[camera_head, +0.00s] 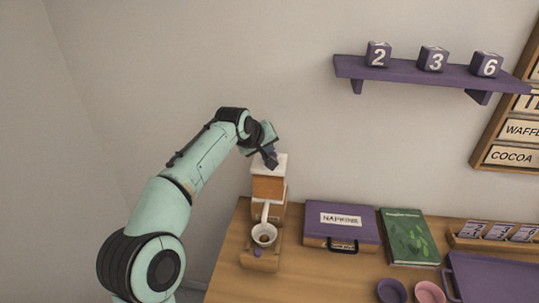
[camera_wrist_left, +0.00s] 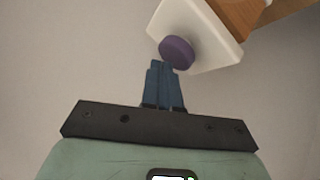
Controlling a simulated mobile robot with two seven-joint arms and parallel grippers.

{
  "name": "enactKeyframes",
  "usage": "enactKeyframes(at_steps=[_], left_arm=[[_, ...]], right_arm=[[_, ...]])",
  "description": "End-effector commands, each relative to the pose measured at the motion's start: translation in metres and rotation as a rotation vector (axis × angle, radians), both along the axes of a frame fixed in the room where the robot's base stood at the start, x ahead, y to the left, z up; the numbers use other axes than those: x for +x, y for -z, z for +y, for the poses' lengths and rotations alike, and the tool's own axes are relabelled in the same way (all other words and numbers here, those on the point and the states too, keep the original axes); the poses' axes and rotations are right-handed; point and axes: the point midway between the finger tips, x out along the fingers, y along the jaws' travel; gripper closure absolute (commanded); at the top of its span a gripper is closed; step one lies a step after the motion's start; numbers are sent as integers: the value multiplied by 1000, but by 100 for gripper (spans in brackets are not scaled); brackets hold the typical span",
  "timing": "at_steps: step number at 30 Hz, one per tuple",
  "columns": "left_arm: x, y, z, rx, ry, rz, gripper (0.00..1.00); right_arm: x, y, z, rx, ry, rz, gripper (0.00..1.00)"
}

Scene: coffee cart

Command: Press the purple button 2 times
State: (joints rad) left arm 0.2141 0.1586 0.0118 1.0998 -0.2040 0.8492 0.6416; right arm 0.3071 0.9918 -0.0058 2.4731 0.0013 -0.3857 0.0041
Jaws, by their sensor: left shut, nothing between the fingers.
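The purple button (camera_wrist_left: 177,52) is a round knob on the white top part of the coffee machine (camera_wrist_left: 208,30) in the left wrist view. In the head view the coffee machine (camera_head: 268,187), with a white top and wooden body, stands at the left of the counter. I cannot make out the button on its top there. My left gripper (camera_head: 271,161) is at the white top. Its shut, empty fingers (camera_wrist_left: 163,68) have their tips right beside the button's edge; I cannot tell whether they touch. My right gripper is not in view.
A cup (camera_head: 263,236) sits low on the machine, with a small purple knob (camera_head: 257,253) in front. A napkin box (camera_head: 341,225) and green book (camera_head: 409,236) lie to the right. A purple shelf (camera_head: 410,75) with number blocks hangs above.

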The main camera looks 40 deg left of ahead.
Motion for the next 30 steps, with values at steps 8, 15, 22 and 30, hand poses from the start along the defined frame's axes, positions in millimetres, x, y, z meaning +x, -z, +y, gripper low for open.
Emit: enactKeyframes(at_steps=[8, 15, 22, 30], left_arm=[[0, 4, 0, 0, 0, 1, 100], [0, 7, 0, 0, 0, 1, 100], [0, 11, 0, -1, 1, 2, 100], [0, 14, 0, -1, 1, 3, 100]], right_arm=[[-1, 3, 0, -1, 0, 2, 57], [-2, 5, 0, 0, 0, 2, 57], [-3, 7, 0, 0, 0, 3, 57], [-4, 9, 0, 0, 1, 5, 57]])
